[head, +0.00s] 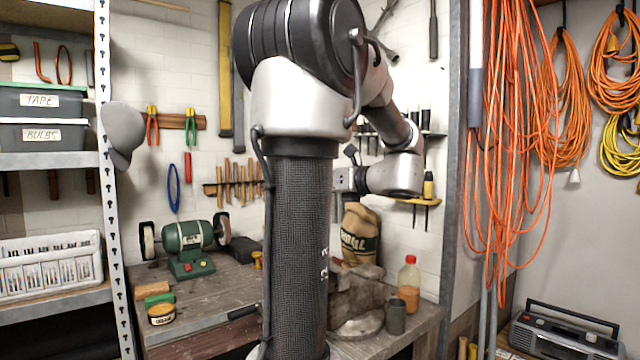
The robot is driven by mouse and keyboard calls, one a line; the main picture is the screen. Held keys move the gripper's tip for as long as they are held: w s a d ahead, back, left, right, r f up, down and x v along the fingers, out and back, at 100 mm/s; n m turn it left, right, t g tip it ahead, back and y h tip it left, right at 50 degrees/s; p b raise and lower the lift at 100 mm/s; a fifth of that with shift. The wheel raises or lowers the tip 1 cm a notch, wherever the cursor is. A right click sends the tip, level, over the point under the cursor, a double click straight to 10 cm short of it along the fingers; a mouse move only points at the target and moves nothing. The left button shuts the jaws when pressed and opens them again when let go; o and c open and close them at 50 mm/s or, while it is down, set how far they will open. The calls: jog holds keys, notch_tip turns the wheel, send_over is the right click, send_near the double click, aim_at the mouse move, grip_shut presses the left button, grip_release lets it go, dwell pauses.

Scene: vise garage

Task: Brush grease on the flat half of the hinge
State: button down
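A small tin (161,314) with a yellow-orange top and a label that seems to read grease stands at the front left of the workbench (215,310). A grey-brown vise (355,300) stands on the bench to the right of my arm, partly hidden by it. I cannot make out the hinge or its flat half. I cannot identify a brush. My arm rises through the middle of the view and its wrist bends back left. My gripper's fingers are hidden behind my arm link, so their state does not show.
A sack (359,236), a red-capped bottle (409,285) and a grey cup (396,317) surround the vise. Orange cords (510,130) hang at right. The bench's left front is mostly clear.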

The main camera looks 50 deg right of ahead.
jog(key=shift+s, duration=0.1)
jog(key=shift+w+d, duration=0.1)
jog(key=shift+w, duration=0.4)
dwell(0.3)
jog(key=shift+s+f, duration=0.1)
jog(key=shift+s+a, duration=0.2)
jog(key=shift+s, duration=0.45)
jog(key=shift+w, duration=0.15)
jog(key=shift+w+d, duration=0.2)
jog(key=shift+w, duration=0.4)
